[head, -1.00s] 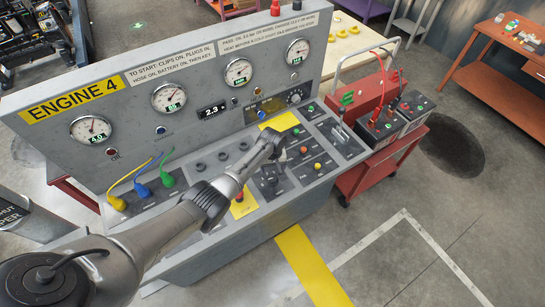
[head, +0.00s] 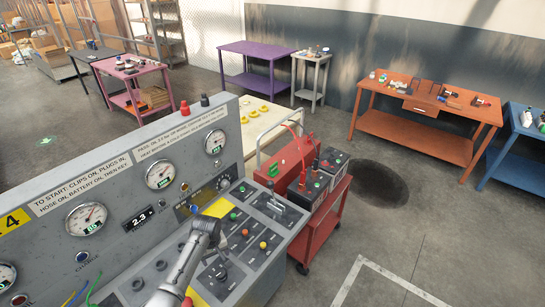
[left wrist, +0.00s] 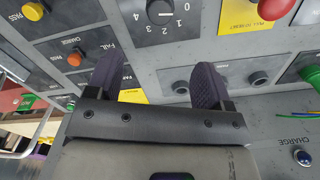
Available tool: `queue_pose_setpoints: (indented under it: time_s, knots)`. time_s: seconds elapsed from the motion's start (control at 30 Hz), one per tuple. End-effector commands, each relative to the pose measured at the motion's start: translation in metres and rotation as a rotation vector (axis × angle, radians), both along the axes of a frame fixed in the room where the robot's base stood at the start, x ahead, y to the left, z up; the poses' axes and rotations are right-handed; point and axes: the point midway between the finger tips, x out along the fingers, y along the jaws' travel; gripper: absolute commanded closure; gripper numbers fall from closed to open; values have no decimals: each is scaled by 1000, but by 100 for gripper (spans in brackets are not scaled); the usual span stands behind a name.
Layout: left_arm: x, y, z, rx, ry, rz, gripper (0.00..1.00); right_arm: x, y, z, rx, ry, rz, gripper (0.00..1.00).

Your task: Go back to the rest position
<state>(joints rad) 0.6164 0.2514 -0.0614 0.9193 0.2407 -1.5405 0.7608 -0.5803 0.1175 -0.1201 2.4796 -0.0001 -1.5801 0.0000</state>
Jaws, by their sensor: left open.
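My left gripper (left wrist: 152,85) is open in the left wrist view, its two dark ribbed fingers apart with nothing between them. Behind it in that view is the engine control panel (left wrist: 215,55), with a numbered rotary knob (left wrist: 165,12) and several buttons. In the head view my left arm comes in from the bottom, and the left gripper (head: 222,245) hangs over the panel's sloping desk. The arm covers part of the desk, and the fingertips are hard to make out there. My right gripper is not in view.
A red cart (head: 325,215) with batteries stands against the panel's right end. Behind are a purple table (head: 255,50), an orange workbench (head: 425,133) and a blue bench (head: 515,155). The floor right of the cart is open, with a dark stain (head: 378,180).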

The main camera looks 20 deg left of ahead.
Motion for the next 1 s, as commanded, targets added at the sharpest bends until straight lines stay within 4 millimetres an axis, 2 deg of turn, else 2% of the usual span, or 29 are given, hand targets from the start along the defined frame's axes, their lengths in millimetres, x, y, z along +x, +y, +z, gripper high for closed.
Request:
queue_pose_setpoints:
  time_s: [0.17,0.37,0.4,0.57,0.67,0.8,0.87,0.9,1.0]
  knots:
    - [0,0,0,0,0,-41,26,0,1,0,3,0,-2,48]
    - [-1,2,1,11,7,-241,26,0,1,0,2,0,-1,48]
    - [4,2,9,26,-11,-302,26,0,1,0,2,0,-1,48]
    - [31,-3,65,117,-147,-499,26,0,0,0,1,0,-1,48]
    - [44,-10,106,184,-240,-594,26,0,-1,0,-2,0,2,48]
    - [56,-28,178,304,-402,-723,26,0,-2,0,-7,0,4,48]
    - [51,-40,206,356,-470,-777,26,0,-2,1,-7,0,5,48]
    - [44,-47,220,391,-508,-810,26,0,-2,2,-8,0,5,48]
    - [17,-68,245,461,-593,-880,26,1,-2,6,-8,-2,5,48]
